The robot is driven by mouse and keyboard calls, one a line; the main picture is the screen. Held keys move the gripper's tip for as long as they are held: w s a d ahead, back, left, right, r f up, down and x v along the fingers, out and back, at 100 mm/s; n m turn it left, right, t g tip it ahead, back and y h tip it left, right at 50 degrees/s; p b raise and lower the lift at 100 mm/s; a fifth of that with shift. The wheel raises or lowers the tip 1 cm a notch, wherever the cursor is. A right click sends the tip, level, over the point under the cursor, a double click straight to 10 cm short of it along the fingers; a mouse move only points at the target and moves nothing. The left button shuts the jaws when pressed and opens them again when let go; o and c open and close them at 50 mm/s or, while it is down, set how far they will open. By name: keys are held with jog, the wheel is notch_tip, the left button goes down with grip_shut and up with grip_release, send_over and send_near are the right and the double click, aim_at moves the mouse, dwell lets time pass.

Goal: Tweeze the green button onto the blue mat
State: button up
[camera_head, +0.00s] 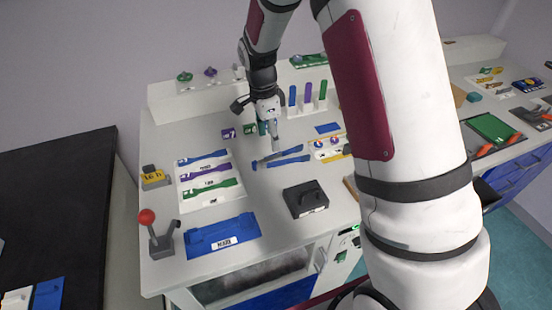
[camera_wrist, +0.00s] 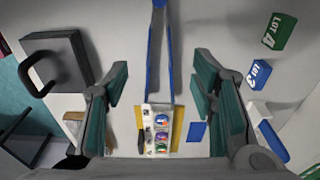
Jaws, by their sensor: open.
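My gripper (camera_head: 269,128) is open, and in the wrist view (camera_wrist: 160,85) its two teal-padded fingers stand wide apart. Blue tweezers (camera_head: 282,161) lie on the bench below it; in the wrist view their two arms (camera_wrist: 171,62) run between the fingers, apart from both pads. A white holder (camera_wrist: 149,128) with several coloured buttons sits on a yellow mat (camera_wrist: 178,124). A green button (camera_wrist: 161,147) appears at its lower part, small and hard to make out. A small blue mat (camera_head: 327,128) lies flat beside the holder, also in the wrist view (camera_wrist: 196,132).
A black block with a handle (camera_head: 305,198) stands in front of the tweezers. A white board with coloured specimens (camera_head: 210,178) lies left, a blue tray (camera_head: 222,236) and a red-knobbed lever (camera_head: 147,217) nearer. Upright coloured sticks (camera_head: 308,92) and lot blocks (camera_wrist: 280,30) stand near my gripper.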

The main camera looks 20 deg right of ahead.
aim_at(274, 157)
jog(key=shift+d+f+b, duration=0.15)
jog(key=shift+f+b, duration=0.45)
jog(key=shift+f, duration=0.9)
jog(key=shift+d+f+b, duration=0.15)
jog(key=shift+f+b, duration=0.5)
jog(key=shift+f, duration=0.85)
jog(key=shift+d+f+b, duration=0.15)
jog(key=shift+f+b, duration=0.45)
jog(key=shift+f, duration=0.9)
jog(key=c, duration=0.7)
notch_tip(274, 157, up, 12)
jog(key=p, duration=0.5)
